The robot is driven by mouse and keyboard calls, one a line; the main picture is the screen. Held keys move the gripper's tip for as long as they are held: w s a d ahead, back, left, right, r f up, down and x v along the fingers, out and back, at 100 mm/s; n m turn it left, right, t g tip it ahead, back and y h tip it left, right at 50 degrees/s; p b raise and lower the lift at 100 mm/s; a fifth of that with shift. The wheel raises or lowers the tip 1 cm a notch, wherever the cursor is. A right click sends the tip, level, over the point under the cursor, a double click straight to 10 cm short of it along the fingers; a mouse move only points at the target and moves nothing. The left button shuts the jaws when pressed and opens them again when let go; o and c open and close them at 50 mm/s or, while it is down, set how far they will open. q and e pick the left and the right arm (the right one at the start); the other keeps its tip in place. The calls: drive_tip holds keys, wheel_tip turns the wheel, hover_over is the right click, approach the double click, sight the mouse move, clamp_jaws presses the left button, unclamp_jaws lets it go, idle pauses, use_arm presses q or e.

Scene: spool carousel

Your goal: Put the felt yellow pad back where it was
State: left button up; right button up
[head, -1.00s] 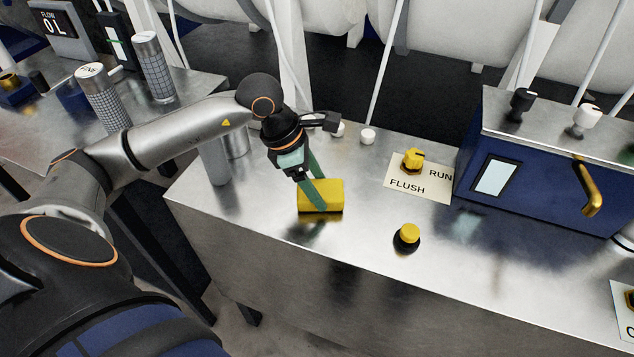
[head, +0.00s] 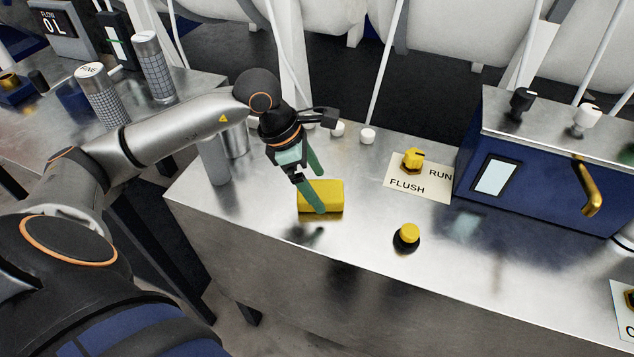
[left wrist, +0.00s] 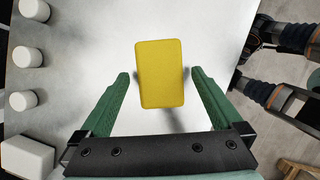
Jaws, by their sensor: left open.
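The felt yellow pad (head: 328,196) lies on the metal bench top (head: 280,225), near its left end. My left gripper (head: 317,188) is just above the pad, its two green fingers spread apart. In the left wrist view the pad (left wrist: 161,74) shows whole and upright in the picture, ahead of and between the open green fingers (left wrist: 160,88). Neither finger appears to touch it. A shadow falls beside the pad.
A yellow button (head: 408,235) sits right of the pad, and a yellow RUN/FLUSH knob (head: 412,160) behind it. Several white caps (left wrist: 25,57) line the bench's back edge. A metal cylinder (head: 214,160) stands at the left. A blue box (head: 535,165) stands at right.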

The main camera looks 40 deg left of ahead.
use_arm(q)
drive_tip(key=v, duration=1.1)
drive_tip(key=shift+r, duration=0.2)
drive_tip(key=shift+f, duration=0.1)
idle(1.8)
